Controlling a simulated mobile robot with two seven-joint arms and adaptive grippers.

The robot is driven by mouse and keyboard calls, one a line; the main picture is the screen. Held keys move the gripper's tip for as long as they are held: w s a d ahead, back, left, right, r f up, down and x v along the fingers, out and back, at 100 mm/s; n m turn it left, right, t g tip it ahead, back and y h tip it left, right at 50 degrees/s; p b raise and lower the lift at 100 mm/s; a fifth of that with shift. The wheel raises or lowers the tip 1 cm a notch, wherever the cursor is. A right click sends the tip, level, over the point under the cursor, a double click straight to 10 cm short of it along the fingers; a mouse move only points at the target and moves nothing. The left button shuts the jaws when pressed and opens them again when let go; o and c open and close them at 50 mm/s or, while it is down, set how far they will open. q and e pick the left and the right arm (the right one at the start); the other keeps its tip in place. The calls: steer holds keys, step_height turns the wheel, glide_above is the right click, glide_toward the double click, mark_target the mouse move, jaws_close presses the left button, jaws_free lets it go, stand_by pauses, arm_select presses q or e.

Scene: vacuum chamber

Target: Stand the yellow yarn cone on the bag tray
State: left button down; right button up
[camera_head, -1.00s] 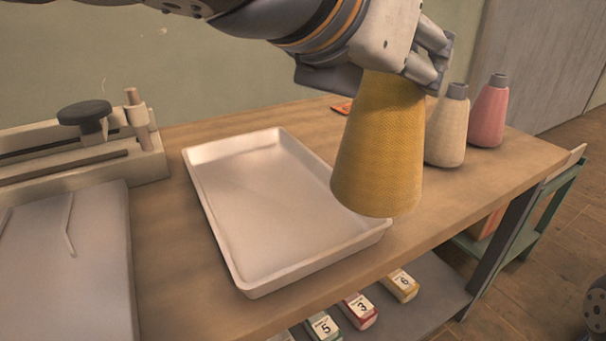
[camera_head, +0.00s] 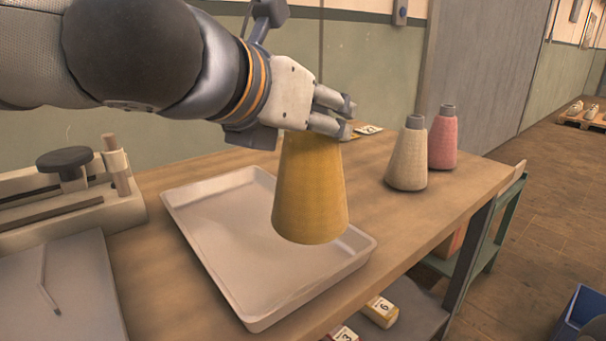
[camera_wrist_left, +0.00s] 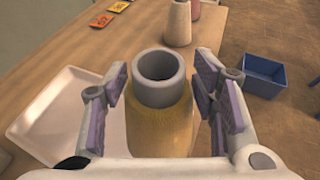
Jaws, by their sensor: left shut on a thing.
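The yellow yarn cone (camera_head: 310,195) is upright in my left gripper (camera_head: 335,115), which is shut on its top end. The left wrist view shows its grey tube top (camera_wrist_left: 160,75) between the two fingers (camera_wrist_left: 165,95). The bag tray (camera_head: 220,225) is a shallow, empty, pale tray on the wooden table. In the head view the cone's base overlaps the tray's right part and appears raised above it; the exact gap cannot be told. In the wrist view the tray (camera_wrist_left: 60,115) lies left of the cone. My right gripper is not in view.
A cream cone (camera_head: 407,155) and a pink cone (camera_head: 443,138) stand on the table to the right. A pale device with a black knob (camera_head: 62,160) is at the left. Numbered boxes (camera_head: 380,311) sit below the front edge. A blue bin (camera_head: 583,318) is on the floor.

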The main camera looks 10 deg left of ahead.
arm_select(q)
steer(key=w+a+f+b, duration=0.2)
steer(key=a+f, duration=0.3)
steer(key=f, duration=0.4)
steer(key=shift+w+a+f, duration=0.2)
steer(key=shift+w+a, duration=0.1)
steer(key=shift+w, duration=0.25)
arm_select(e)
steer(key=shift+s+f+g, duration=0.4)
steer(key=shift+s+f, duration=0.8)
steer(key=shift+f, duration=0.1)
arm_select(q)
steer(key=shift+f, duration=0.15)
steer(key=c, duration=0.6)
jaws_free()
steer(key=shift+f, duration=0.1)
steer(key=shift+c, duration=0.2)
